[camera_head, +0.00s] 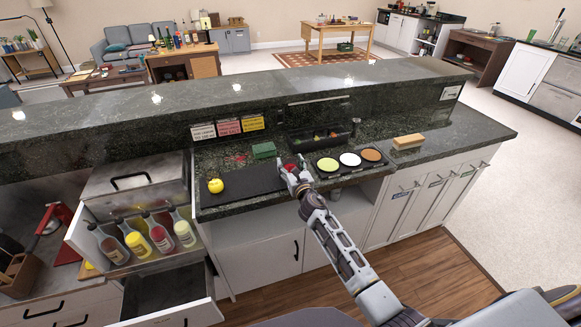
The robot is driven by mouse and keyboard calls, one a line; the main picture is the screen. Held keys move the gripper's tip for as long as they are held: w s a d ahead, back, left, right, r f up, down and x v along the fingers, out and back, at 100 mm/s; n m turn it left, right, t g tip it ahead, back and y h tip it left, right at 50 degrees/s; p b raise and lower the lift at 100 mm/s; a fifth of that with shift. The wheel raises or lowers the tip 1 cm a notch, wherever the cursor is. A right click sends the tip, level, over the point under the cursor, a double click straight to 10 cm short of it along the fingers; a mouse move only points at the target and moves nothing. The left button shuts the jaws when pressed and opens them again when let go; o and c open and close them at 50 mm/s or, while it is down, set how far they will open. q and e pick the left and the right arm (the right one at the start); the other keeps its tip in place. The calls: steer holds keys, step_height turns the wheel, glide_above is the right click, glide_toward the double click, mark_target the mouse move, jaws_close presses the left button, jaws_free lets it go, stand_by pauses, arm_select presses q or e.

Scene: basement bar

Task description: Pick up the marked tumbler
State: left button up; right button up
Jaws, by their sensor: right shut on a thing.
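My right gripper (293,171) is over the right end of the black mat (245,180) on the bar's lower counter, its arm reaching in from the lower right. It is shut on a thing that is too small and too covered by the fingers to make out. A patch of red (290,168) shows at the fingertips; I cannot tell whether it is held or lies behind them. I cannot make out a marked tumbler anywhere else on the counter. My left gripper is not in view.
A black tray with yellow-green, white and brown discs (350,159) lies right of the gripper. A yellow apple-like fruit (215,185) and green block (264,150) are left. The raised bar ledge (300,95) runs behind. Open drawers with bottles (161,238) stick out lower left.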

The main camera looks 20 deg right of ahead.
mark_target(291, 153)
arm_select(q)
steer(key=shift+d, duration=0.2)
arm_select(e)
steer(key=shift+r, duration=0.15)
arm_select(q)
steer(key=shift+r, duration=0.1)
arm_select(e)
steer(key=shift+r, duration=0.15)
